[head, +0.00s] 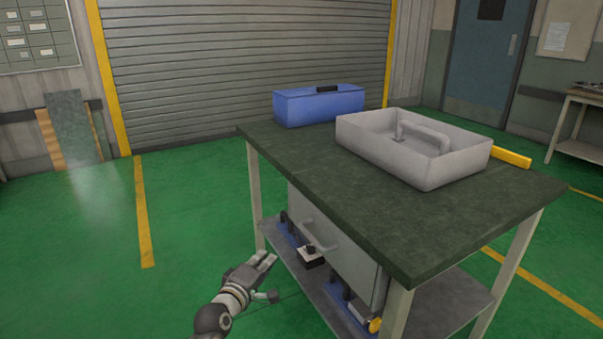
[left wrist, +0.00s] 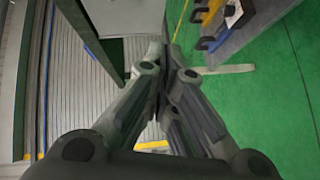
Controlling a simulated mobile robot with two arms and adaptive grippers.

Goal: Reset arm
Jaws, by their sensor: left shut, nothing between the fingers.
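My left gripper (head: 265,262) is low in the head view, beside the left side of the workbench and apart from it. In the left wrist view its fingers (left wrist: 165,60) are together with nothing between them. The workbench (head: 430,232) has a dark green top and pale legs. Under its top is a grey cabinet (head: 340,258) with a handle on its front. My right gripper is in neither view.
A blue toolbox (head: 320,108) and a grey open tray with a handle (head: 380,155) stand on the bench top. The lower shelf (head: 450,305) holds several small parts. The green floor (head: 80,260) left of the bench is clear.

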